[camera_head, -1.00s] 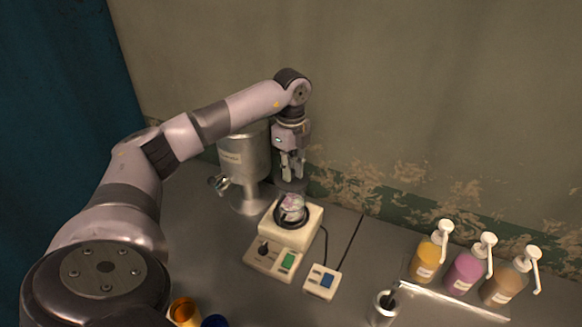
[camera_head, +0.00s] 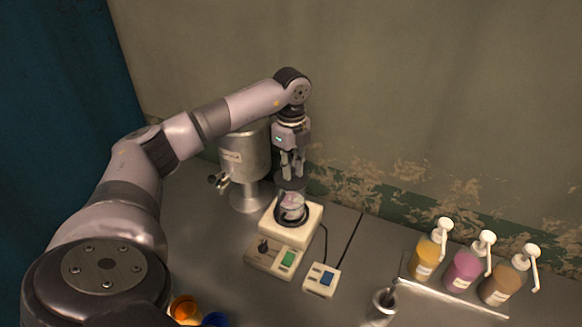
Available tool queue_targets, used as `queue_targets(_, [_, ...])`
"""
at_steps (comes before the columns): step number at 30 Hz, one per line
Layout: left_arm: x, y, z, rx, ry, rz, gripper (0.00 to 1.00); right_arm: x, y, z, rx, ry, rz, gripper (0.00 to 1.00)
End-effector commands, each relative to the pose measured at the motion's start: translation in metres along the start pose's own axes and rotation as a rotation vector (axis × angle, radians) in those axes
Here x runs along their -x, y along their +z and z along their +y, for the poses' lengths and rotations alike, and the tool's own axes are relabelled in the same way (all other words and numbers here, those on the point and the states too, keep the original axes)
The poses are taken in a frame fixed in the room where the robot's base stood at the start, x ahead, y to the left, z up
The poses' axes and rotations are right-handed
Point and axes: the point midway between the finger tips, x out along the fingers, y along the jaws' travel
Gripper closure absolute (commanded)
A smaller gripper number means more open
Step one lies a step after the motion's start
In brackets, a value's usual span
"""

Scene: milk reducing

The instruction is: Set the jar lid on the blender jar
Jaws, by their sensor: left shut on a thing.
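The blender base (camera_head: 304,228) is a cream block on the counter with a black knob and a green switch on its front. The small clear blender jar (camera_head: 292,204) stands upright on it, with something pinkish inside and a dark ring around its foot. My left gripper (camera_head: 292,172) points down from above and is shut on the dark, round jar lid (camera_head: 291,184). The lid is held roughly level over the jar's top, behind its rim in this view. I cannot tell whether lid and jar touch. My right gripper is not in view.
A steel dispenser (camera_head: 243,155) with a tap stands close left of the gripper. A small box with a blue switch (camera_head: 322,280), a metal cup (camera_head: 381,305) and several pump bottles (camera_head: 463,269) stand right. Orange (camera_head: 185,309) and blue (camera_head: 215,320) cups are at the front.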

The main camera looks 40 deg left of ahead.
Motion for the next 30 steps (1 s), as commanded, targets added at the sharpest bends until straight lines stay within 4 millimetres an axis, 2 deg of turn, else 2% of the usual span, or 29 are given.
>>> queue_targets(7, [-0.0006, 0.0000, -0.0001, 0.000, 0.000, 0.000, 1.00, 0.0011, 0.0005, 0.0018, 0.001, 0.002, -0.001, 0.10])
queue_targets(8, [-0.0006, 0.0000, -0.0001, 0.000, 0.000, 0.000, 0.83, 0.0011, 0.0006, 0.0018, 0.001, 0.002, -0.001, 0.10])
queue_targets(9, [-0.0006, -0.0001, -0.0001, 0.000, 0.000, 0.000, 0.81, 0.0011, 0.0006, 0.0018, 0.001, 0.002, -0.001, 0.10])
queue_targets(18, [-0.0006, -0.0001, 0.0000, 0.000, 0.000, 0.000, 0.61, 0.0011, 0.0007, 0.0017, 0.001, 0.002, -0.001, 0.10])
queue_targets(25, [-0.0008, -0.0001, 0.0001, 0.000, 0.000, 0.000, 0.60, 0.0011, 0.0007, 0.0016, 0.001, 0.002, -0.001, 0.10])
queue_targets(30, [-0.0007, -0.0001, 0.0001, 0.000, 0.000, 0.000, 0.49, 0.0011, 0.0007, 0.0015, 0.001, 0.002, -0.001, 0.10])
